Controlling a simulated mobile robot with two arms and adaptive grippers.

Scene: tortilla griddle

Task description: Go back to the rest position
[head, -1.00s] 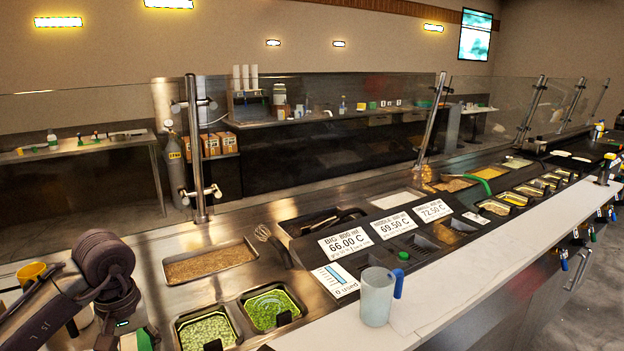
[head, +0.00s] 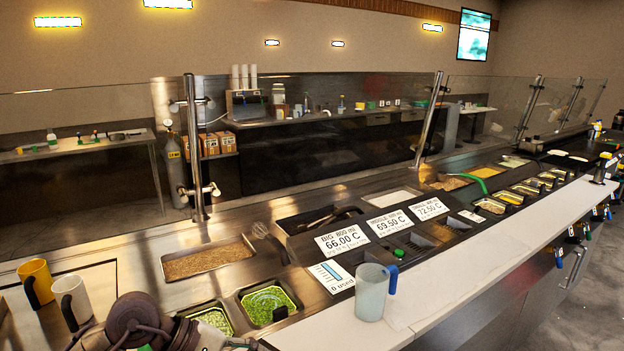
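Part of my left arm shows at the lower left edge of the head view, as a dark rounded joint with a pale link. No fingertips of my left gripper can be seen, so its opening is hidden. My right arm and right gripper are not in the picture. The arm part lies in front of the left counter, close to the two trays of green food and below a white mug (head: 72,298).
A yellow mug (head: 37,283) stands beside the white mug. A translucent jug with a blue handle (head: 371,293) stands on the white counter ledge (head: 440,298). A brown food tray (head: 207,262) and two green food trays (head: 268,303) are sunk in the counter. Glass guard posts (head: 196,150) rise behind.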

